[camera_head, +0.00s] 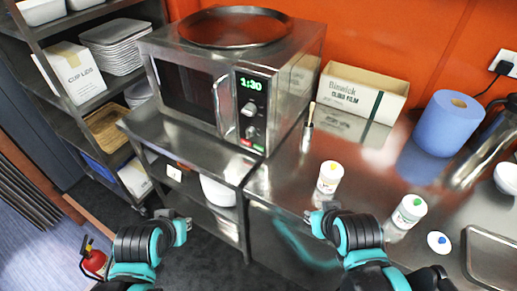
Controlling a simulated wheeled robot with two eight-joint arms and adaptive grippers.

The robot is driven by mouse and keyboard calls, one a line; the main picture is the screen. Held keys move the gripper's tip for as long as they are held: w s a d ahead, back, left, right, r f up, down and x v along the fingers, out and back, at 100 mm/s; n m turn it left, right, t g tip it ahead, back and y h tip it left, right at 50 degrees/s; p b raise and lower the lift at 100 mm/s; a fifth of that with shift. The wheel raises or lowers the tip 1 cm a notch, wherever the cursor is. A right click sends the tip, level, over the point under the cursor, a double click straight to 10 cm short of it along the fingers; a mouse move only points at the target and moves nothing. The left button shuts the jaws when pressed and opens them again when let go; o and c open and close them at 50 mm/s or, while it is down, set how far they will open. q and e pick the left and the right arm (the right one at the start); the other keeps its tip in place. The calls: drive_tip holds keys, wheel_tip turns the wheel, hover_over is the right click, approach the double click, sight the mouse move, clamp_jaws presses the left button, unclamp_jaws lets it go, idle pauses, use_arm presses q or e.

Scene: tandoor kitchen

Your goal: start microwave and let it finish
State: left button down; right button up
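The steel microwave (187,88) stands on the steel counter, its door shut and its handle at the door's right edge. Its display (250,83) reads 1:30 in green. Knobs (249,121) sit below the display, with a green and a red button (251,144) at the panel's bottom. My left gripper (181,228) is in front of and below the microwave, apart from it. My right gripper (318,222) is at the counter's front edge, right of the microwave and apart from it. Neither gripper shows a held object; their finger gaps cannot be made out.
A round tray (235,27) lies on the microwave. Two white jars (330,177) (409,212) stand near my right gripper. A cling film box (362,95), a blue paper roll (449,123) and a steel tray (490,258) are further right. Shelves (84,105) stand left.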

clamp_jaws()
idle(1.0)
